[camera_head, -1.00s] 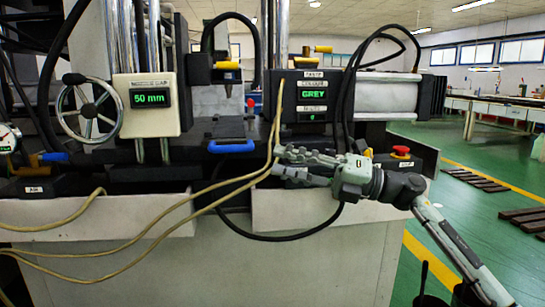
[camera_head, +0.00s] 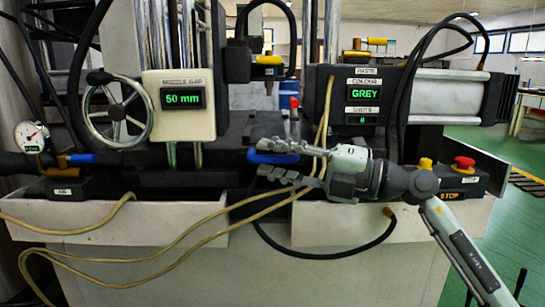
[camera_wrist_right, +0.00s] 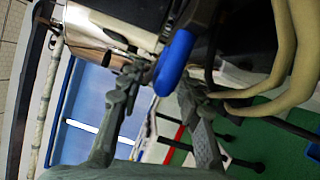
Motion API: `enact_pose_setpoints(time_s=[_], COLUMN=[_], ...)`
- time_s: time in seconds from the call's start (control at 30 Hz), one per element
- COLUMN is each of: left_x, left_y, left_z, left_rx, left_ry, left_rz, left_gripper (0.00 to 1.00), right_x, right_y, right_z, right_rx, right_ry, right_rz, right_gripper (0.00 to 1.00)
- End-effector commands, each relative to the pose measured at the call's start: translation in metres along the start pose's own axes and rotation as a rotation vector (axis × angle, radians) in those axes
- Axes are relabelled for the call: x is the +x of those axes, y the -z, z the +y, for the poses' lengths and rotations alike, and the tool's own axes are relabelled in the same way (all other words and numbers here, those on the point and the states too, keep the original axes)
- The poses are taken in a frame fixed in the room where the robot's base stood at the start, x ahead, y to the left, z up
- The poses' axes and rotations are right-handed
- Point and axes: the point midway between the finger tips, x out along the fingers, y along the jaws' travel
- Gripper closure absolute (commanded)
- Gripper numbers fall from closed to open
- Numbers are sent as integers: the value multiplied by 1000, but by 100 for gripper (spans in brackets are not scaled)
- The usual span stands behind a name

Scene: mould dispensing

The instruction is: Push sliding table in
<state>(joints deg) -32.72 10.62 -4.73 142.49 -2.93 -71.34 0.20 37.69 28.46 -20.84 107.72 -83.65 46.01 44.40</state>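The sliding table (camera_head: 262,127) is a dark plate low in the machine, with a blue handle (camera_head: 270,157) on its front edge. My right gripper (camera_head: 262,160) is at this handle, one finger above and one below it in the head view. In the right wrist view the blue handle (camera_wrist_right: 177,62) shows between and just beyond the fingertips (camera_wrist_right: 158,83). The fingers stand apart; I cannot tell whether they touch the handle. My left gripper is not in view.
A handwheel (camera_head: 115,112) and a 50 mm display (camera_head: 183,99) are at left. A red stop button (camera_head: 464,163) sits beside my right arm. Beige hoses (camera_head: 240,208) cross the front near the gripper.

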Motion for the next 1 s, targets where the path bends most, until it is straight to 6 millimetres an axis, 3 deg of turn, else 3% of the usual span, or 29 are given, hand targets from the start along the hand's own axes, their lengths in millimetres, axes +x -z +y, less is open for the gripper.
enact_pose_setpoints(time_s=[0.3,0.6,1.0], left_x=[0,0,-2], left_y=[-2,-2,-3], left_z=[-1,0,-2], left_rx=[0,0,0], left_ry=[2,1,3], left_rz=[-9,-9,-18], left_gripper=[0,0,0], right_x=[4,4,5], right_y=[0,0,-3], right_z=[0,0,1], right_rx=[0,0,1], right_ry=[0,0,0], right_rz=[0,0,-1], right_gripper=[66,100,100])
